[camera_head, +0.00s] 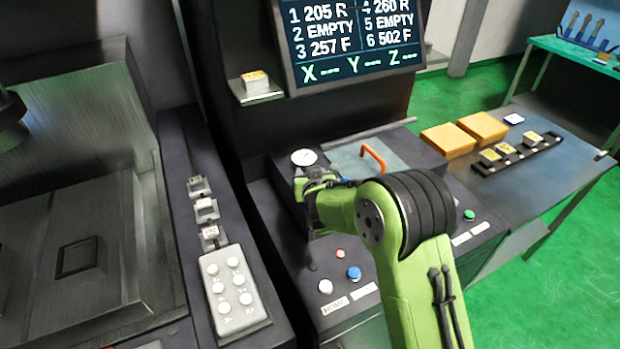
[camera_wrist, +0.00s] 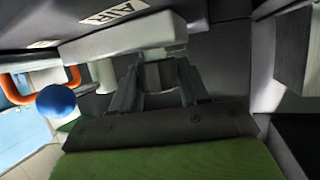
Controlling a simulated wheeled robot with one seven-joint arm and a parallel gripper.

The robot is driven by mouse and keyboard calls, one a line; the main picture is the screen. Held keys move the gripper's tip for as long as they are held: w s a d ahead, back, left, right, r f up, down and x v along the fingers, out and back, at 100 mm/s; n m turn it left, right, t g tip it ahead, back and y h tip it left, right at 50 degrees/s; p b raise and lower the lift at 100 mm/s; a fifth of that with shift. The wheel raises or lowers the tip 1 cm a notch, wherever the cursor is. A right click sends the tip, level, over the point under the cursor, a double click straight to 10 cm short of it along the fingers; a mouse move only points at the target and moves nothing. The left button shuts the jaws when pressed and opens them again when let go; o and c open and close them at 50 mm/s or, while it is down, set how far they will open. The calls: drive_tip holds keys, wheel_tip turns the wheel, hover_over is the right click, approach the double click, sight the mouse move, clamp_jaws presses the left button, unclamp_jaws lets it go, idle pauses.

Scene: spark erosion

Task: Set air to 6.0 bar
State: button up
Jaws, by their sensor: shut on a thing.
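The air gauge (camera_head: 304,157) is a small round white dial on the dark machine top in the head view. Its scale and needle are too small to read. My gripper (camera_head: 308,184) is just below the gauge. In the wrist view my gripper (camera_wrist: 160,78) is shut on a grey knob (camera_wrist: 160,74), which is mostly hidden between the fingers. A pale block (camera_wrist: 125,38) lies right behind the fingers, beside a label reading AIR (camera_wrist: 115,12). The dial face does not show in the wrist view.
A blue button (camera_head: 354,272), a white button (camera_head: 325,286) and a red button (camera_head: 340,253) are in front. A display screen (camera_head: 345,45) stands behind. A white keypad (camera_head: 232,290) is on the left.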

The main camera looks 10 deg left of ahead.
drive_tip(key=shift+a+m+h+b, duration=0.1)
drive_tip(key=shift+m+h+b, duration=0.4)
drive_tip(key=shift+h+b, duration=0.1)
drive_tip(key=o, duration=1)
drive_tip(key=shift+c, duration=0.2)
drive_tip(key=b+v, duration=0.1)
drive_tip(key=v, duration=1.4)
drive_tip(key=shift+s+b, duration=0.35)
drive_tip(key=shift+s, duration=0.1)
